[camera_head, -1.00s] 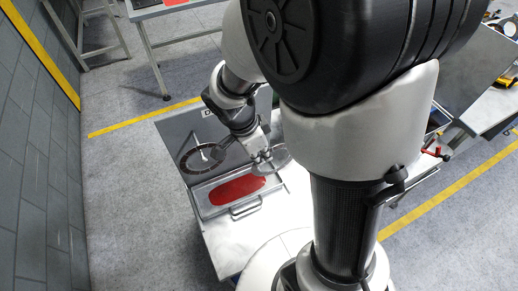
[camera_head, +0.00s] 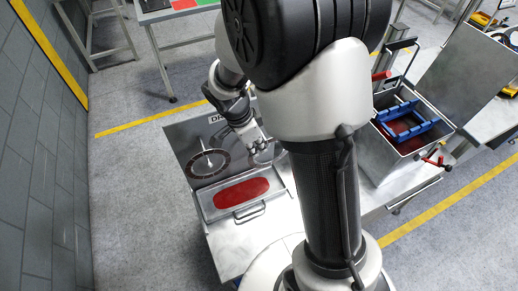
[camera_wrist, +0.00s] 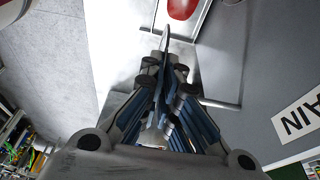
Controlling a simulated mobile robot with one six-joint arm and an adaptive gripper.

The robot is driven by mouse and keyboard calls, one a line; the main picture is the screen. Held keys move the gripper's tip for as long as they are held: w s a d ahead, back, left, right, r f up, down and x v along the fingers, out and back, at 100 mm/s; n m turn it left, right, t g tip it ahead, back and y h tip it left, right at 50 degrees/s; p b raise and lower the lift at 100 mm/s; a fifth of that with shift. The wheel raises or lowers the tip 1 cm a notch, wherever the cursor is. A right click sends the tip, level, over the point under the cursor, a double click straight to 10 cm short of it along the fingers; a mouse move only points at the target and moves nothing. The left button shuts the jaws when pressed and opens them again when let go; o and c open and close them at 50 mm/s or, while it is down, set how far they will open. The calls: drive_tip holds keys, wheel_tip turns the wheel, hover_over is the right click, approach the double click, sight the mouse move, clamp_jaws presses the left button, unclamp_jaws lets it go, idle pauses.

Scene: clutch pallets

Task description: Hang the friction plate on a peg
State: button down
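The friction plate (camera_head: 189,170), a dark ring, is around a pale peg (camera_head: 205,152) on the steel drain board (camera_head: 180,138) in the head view. It lies against the board's face, and my gripper is apart from it. My gripper (camera_head: 262,151) is to its right, above the back right of the tray; its tips are small there. In the wrist view my gripper (camera_wrist: 165,42) has its fingers drawn together at the tips, with nothing seen between them. The ring is not clearly visible in the wrist view.
A steel tray (camera_head: 281,187) with a red oval bottom and a front handle is below the plate. A steel crate (camera_head: 441,138) with a blue rack stands at right, behind my arm. A grey wall (camera_head: 45,150) is at left. A table (camera_head: 185,12) stands behind.

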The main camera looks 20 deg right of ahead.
drive_tip(key=shift+w+f, duration=0.2)
drive_tip(key=shift+w, duration=0.55)
drive_tip(key=shift+w+f, duration=0.2)
drive_tip(key=shift+w, duration=0.6)
drive_tip(key=shift+w+f, duration=0.2)
drive_tip(key=shift+w, duration=0.55)
drive_tip(key=c, duration=1.7)
unclamp_jaws()
drive_tip(key=p+v, duration=0.3)
drive_tip(key=v, duration=0.4)
